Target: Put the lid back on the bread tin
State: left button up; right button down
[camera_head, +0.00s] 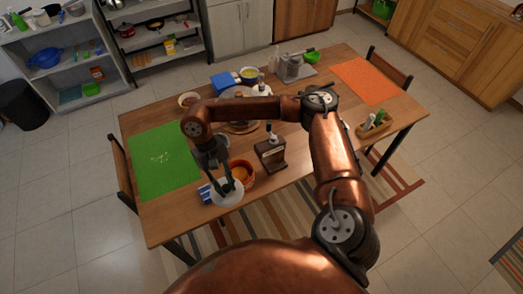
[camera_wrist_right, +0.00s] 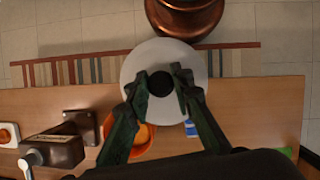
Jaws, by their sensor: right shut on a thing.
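The lid, a round white disc (camera_head: 229,198) with a black knob, is held in my right gripper (camera_head: 228,184) near the table's front edge. In the right wrist view my right gripper (camera_wrist_right: 160,86) has its fingers shut on the black knob (camera_wrist_right: 161,84), with the white disc (camera_wrist_right: 150,58) spread around it. A round orange-red open container (camera_head: 245,171), which looks like the bread tin, stands just behind and right of the lid. It is partly hidden behind the gripper in the right wrist view (camera_wrist_right: 143,142). My left gripper is not in view.
A dark wooden dispenser (camera_head: 270,156) stands right of the orange container. A small blue-and-white box (camera_head: 205,193) lies left of the lid. A green mat (camera_head: 165,160) covers the left end, an orange mat (camera_head: 366,81) the far right. The front right tabletop is mostly clear.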

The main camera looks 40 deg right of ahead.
jog(key=w+m+y+p, duration=0.1)
jog(key=m+p, duration=0.1)
jog(key=m+y+p, duration=0.1)
jog(key=m+p, duration=0.1)
jog(key=m, duration=0.1)
jog(key=w+d+m+t+p, duration=0.1)
jog(key=m+p, duration=0.1)
jog(key=shift+w+r+m+y, duration=0.15)
jog(key=shift+w+m+y, duration=0.2)
jog(key=shift+m+y, duration=0.05)
jog(key=w+d+m+t+p, duration=0.4)
jog(key=m+p, duration=0.3)
jog(key=m, duration=0.4)
jog(key=w+d+m+t+p, duration=0.25)
jog(key=d+m+p, duration=0.45)
jog(key=m, duration=0.4)
jog(key=shift+t+h, duration=0.5)
jog(key=shift+t, duration=0.05)
jog(key=shift+s+f+b, duration=0.15)
jog(key=shift+f+b, duration=1.1)
jog(key=shift+f, duration=0.95)
jog(key=shift+s+f+b, duration=0.15)
jog(key=shift+f+b, duration=1.05)
jog(key=shift+f, duration=1)
jog(key=shift+w+r, duration=0.1)
jog(key=shift+f+b, duration=0.5)
jog(key=shift+b, duration=0.15)
